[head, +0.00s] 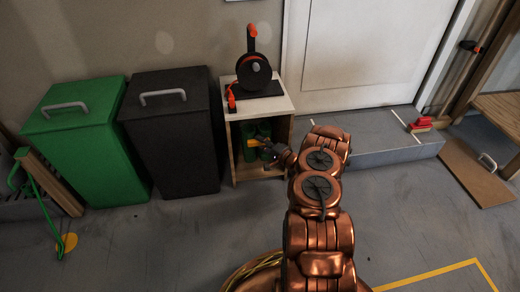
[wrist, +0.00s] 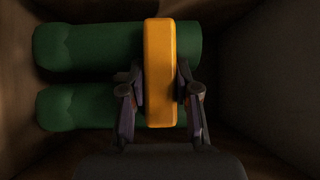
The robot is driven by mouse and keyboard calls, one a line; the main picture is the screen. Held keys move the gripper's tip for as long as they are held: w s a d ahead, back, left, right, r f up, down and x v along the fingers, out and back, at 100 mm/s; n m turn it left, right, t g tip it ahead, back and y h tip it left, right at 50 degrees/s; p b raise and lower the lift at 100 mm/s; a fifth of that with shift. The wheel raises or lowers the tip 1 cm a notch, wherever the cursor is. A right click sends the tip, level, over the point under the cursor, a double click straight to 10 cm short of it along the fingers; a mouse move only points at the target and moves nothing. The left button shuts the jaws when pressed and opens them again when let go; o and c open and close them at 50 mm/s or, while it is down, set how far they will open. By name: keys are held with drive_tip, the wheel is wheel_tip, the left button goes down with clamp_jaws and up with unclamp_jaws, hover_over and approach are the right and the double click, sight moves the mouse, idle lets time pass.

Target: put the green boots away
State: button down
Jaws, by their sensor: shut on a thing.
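The green boots (head: 249,137) stand inside the open front of a small pale wooden cabinet (head: 284,106). They also show as two dark green shafts side by side in the wrist view (wrist: 85,48). A yellow-orange block or band (wrist: 160,45) lies across both boots. My gripper (wrist: 160,85) is shut on this yellow piece, with one finger on each side. In the head view my gripper (head: 268,153) reaches into the cabinet opening from the right. My arm and the cabinet walls hide part of the boots.
A black reel (head: 254,73) with a red handle sits on the cabinet top. A black bin (head: 175,150) and a green bin (head: 90,150) stand to its left. A grey step (head: 365,140) lies to the right. The floor in front is mostly clear.

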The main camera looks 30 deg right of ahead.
drive_tip(key=f, duration=0.1)
drive_tip(key=f+b, duration=0.2)
drive_tip(key=shift+w+d+f, duration=0.1)
drive_tip(key=shift+w, duration=0.15)
drive_tip(key=c, duration=0.8)
unclamp_jaws()
drive_tip(key=shift+c, duration=0.2)
drive_tip(key=shift+s, duration=0.1)
drive_tip(key=p+v, duration=0.4)
drive_tip(key=v, duration=0.8)
drive_tip(key=shift+f, duration=0.15)
